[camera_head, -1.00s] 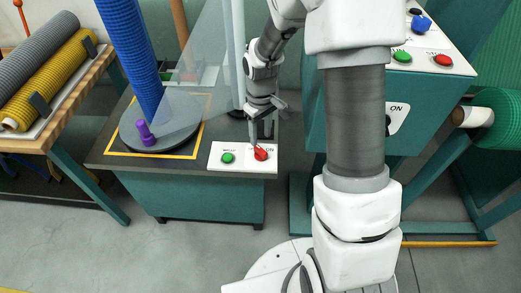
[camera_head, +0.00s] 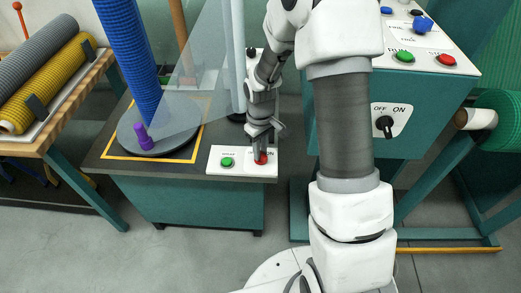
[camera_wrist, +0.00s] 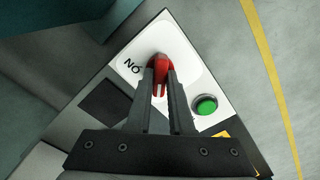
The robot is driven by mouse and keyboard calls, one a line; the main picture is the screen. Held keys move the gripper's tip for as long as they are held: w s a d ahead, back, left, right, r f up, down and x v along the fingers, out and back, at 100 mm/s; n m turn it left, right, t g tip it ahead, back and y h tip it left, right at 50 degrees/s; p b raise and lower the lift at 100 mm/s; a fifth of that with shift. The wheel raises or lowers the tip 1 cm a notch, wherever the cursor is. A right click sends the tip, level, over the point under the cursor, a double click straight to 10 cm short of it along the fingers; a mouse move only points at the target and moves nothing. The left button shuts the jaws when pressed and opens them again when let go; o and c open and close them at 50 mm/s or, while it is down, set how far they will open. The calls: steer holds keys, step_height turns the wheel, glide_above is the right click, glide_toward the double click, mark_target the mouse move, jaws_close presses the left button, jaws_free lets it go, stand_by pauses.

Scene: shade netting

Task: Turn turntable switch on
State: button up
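The turntable switch (camera_head: 261,158) is a red knob at the right end of a white panel (camera_head: 213,165) on the turntable's bench. The panel also bears a green button (camera_head: 227,162). My gripper (camera_head: 260,151) reaches down onto the switch and partly hides it and the ON label. In the wrist view, the red switch (camera_wrist: 160,68) lies between the fingertips of my gripper (camera_wrist: 160,82), one finger close on each side. Little or no gap shows between fingers and knob. The grey turntable (camera_head: 185,140) carries a purple peg and a blue mesh roll.
A teal cabinet (camera_head: 345,140) with a black OFF/ON knob (camera_head: 384,126) and several buttons on top stands at the right, close to my arm. A wooden bench (camera_head: 70,115) with mesh rolls is at the left.

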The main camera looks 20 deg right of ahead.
steer(key=shift+m, duration=0.4)
jaws_close()
steer(key=m+p, duration=0.1)
steer(key=m, duration=0.2)
steer(key=shift+m, duration=0.4)
steer(key=m+p, duration=0.1)
steer(key=m, duration=0.3)
steer(key=shift+r, duration=0.1)
steer(key=m+p, duration=0.2)
steer(key=m, duration=0.3)
steer(key=shift+m, duration=0.4)
steer(key=shift+m+p, duration=0.9)
steer(key=shift+m, duration=1)
steer(key=o, duration=0.8)
jaws_free()
